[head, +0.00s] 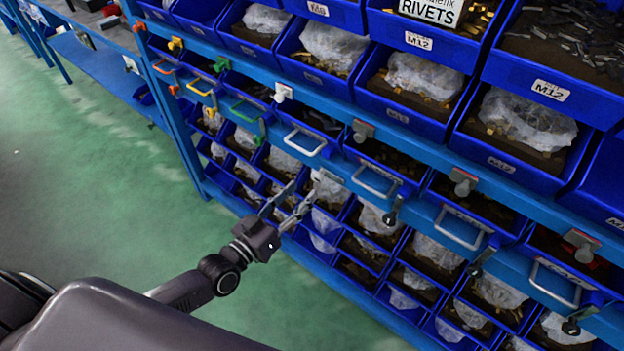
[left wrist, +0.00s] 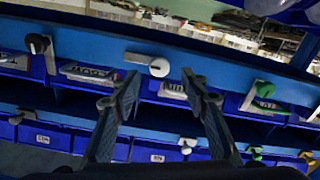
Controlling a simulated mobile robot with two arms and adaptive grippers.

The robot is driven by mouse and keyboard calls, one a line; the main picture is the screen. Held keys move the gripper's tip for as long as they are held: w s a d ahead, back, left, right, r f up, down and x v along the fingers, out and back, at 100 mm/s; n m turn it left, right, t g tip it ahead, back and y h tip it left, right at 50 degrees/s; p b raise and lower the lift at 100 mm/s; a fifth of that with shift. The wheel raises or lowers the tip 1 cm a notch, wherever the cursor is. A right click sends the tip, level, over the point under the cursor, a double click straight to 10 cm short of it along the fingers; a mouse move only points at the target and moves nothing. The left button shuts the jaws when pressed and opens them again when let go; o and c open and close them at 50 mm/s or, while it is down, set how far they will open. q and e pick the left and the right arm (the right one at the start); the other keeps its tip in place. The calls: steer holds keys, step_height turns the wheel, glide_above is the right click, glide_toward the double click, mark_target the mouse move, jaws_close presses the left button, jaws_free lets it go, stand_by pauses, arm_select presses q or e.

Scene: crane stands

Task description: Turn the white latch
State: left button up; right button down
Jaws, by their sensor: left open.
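A white latch (head: 282,92) with a pale plate sits on the upper blue rail in the head view. A second white latch with a round knob (left wrist: 159,67) is on the lower rail; in the left wrist view it shows between and just beyond my fingertips. My left gripper (head: 302,191) is open and empty, pointing at the lower rail, and it also shows in the left wrist view (left wrist: 162,82). It appears apart from the knob, though contact is hard to judge. My right gripper is not in view.
Orange, yellow and green latches lie left along the rails, such as the green latch (head: 221,63). Grey latches (head: 362,130) and black-knobbed latches (head: 390,216) lie right. Blue bins fill the rack; the green floor (head: 110,170) is clear at left.

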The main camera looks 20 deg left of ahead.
mark_target(315, 179)
arm_select(q)
steer(key=x, duration=0.4)
steer(key=shift+w+d, duration=0.2)
steer(key=shift+w, duration=0.15)
steer(key=shift+w+d, duration=0.1)
steer(key=shift+w, duration=0.25)
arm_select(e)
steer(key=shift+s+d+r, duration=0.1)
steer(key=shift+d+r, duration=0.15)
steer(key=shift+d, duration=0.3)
arm_select(q)
steer(key=shift+c, duration=0.2)
jaws_close()
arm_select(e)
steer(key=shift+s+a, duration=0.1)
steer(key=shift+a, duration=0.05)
